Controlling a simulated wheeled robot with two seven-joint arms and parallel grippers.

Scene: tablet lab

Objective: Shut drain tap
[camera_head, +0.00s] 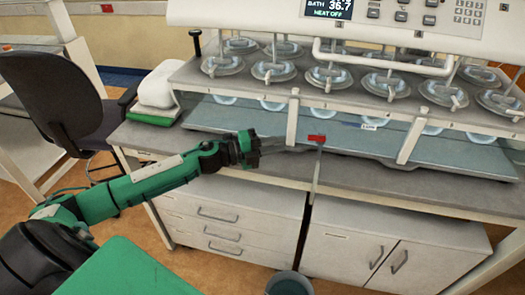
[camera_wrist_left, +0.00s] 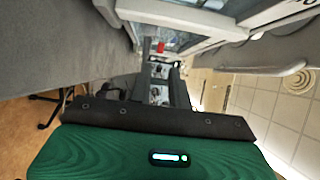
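The drain tap shows as a small red handle (camera_head: 317,138) at the front edge of the water bath (camera_head: 352,140). The handle looks roughly level across the picture. A pale tube (camera_head: 316,180) hangs from it down past the bench edge. My left gripper (camera_head: 300,149) reaches in from the left, its thin grey fingers pointing at the tap and just left of it. In the left wrist view the red handle (camera_wrist_left: 160,47) sits just beyond the fingertips (camera_wrist_left: 161,60). Contact and finger gap are too small to tell. My right gripper is out of view.
A grey bucket (camera_head: 290,284) stands on the floor under the tube. White bath legs (camera_head: 292,121) rise near the tap. A white and green item (camera_head: 157,95) sits at the bench's left end. A dark chair (camera_head: 62,100) stands left. Drawers and cupboards (camera_head: 350,248) front the bench.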

